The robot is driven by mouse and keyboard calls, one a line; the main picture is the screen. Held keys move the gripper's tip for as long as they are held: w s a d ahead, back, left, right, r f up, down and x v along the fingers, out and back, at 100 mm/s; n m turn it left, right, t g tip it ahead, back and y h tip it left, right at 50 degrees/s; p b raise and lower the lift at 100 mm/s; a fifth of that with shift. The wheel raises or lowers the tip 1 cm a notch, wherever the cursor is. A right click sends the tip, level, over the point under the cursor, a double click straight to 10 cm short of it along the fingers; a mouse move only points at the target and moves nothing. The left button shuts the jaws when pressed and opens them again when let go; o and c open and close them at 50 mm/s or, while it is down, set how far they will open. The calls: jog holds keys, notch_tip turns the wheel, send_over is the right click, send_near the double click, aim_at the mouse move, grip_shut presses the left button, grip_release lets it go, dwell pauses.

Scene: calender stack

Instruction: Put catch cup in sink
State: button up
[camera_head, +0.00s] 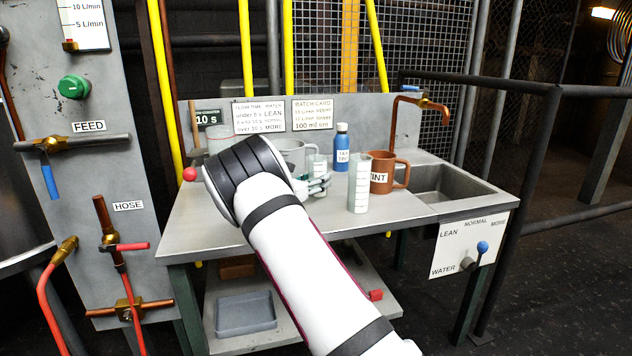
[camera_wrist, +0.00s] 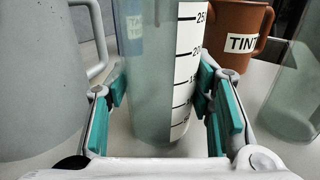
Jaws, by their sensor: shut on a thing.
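My gripper (camera_head: 322,184) is shut on a clear cup (camera_head: 317,162) with a white graduated scale, which stands upright at the middle of the bench. In the wrist view the teal finger pads (camera_wrist: 165,108) lie on either side of this cup (camera_wrist: 150,75). Its base is partly hidden by my gripper. A second clear graduated vessel (camera_head: 359,185) stands to its right, near the bench front. No label tells which is the catch cup. The sink (camera_head: 432,188) is a grey basin at the right end of the bench, under a copper tap (camera_head: 425,105).
A brown TINT mug (camera_head: 381,174) stands between the held cup and the sink. A blue bottle (camera_head: 342,150) is behind, and a grey jug (camera_head: 291,152) is left of the cup. A lever panel (camera_head: 468,246) is below the sink. The bench's right front is clear.

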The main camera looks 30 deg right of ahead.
jog(key=shift+f, duration=0.2)
jog(key=o, duration=1.4)
jog(key=shift+r, duration=0.1)
